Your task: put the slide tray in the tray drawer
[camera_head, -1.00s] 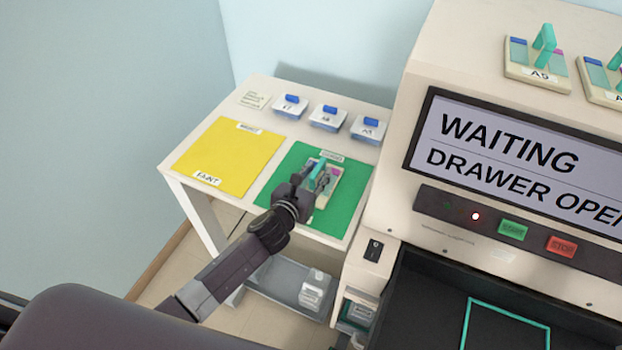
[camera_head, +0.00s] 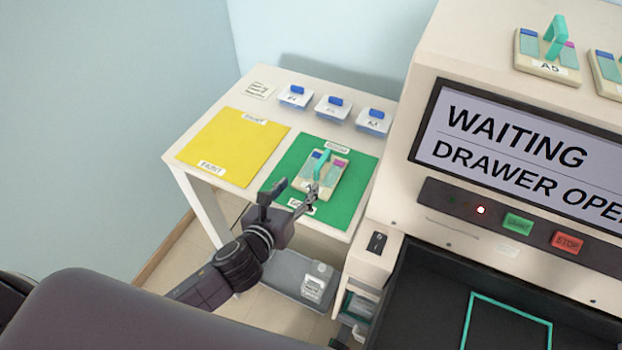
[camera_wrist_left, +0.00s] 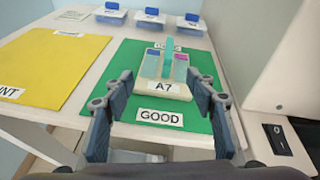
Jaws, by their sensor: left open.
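A cream slide tray labelled A7 (camera_head: 322,172), with a teal handle and coloured slides, lies on the green mat (camera_head: 358,175) marked GOOD. In the left wrist view the tray (camera_wrist_left: 165,90) sits straight ahead, just beyond the fingertips. My left gripper (camera_head: 289,195) is open and empty at the front edge of the mat; its fingers also show in the left wrist view (camera_wrist_left: 160,88), apart from the tray. The tray drawer (camera_head: 430,300) of the machine stands open at lower right, with a teal outline on its dark floor. My right gripper is not in view.
A yellow mat (camera_head: 232,148) marked FAINT lies left of the green one. Several small blue-handled boxes (camera_head: 333,107) stand behind. The machine, with its screen (camera_head: 520,150), rises right of the table. Another tray, A5 (camera_head: 547,60), stands on top.

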